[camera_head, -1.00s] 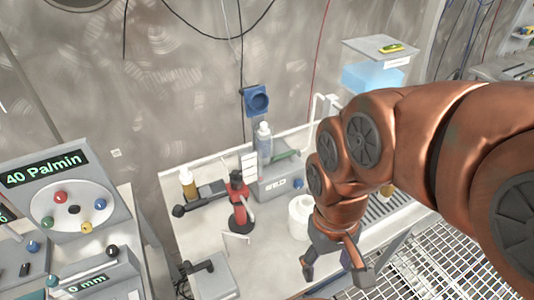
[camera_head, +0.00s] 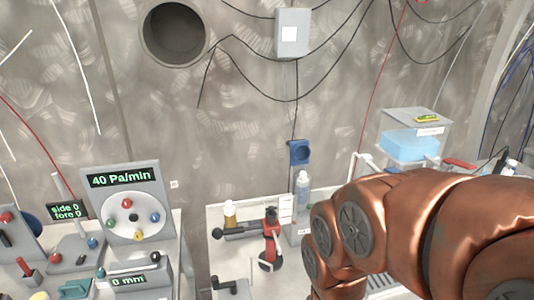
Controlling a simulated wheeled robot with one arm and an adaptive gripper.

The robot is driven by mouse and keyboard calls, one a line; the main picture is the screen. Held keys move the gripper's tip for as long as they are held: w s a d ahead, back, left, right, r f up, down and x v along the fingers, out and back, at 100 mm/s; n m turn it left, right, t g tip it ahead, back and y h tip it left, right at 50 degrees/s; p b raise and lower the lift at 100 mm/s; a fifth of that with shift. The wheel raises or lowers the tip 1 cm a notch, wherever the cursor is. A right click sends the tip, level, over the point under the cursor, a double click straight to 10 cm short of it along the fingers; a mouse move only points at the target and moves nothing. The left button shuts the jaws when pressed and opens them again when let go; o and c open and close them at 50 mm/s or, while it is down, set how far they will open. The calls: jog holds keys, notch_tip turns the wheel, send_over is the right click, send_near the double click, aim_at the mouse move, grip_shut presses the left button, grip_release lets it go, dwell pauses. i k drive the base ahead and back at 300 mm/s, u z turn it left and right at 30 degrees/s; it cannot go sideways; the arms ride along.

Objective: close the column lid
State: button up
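I cannot pick out the column lid for sure in the head view. A clear box (camera_head: 414,147) with blue contents stands at the right, with a flat top that carries a small yellow-green item (camera_head: 427,118). My copper-coloured arm reaches in from the right and hides much of the right side of the bench. My gripper lies below the bottom edge of the picture, so its fingers do not show.
A white bench (camera_head: 226,267) carries a red stand (camera_head: 271,240), an amber bottle (camera_head: 229,214) and a clear bottle (camera_head: 303,188). A grey panel (camera_head: 126,203) reading "40 Pa/min" stands at the left. A round opening (camera_head: 174,34) is in the wall.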

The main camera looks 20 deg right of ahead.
aim_at(299, 149)
jog(key=u, duration=0.75)
jog(key=k, duration=1.05)
jog(key=u, duration=1.05)
jog(key=i, duration=1.7)
jog(key=z, duration=1.3)
jog(key=i, duration=0.4)
jog(key=z, duration=0.4)
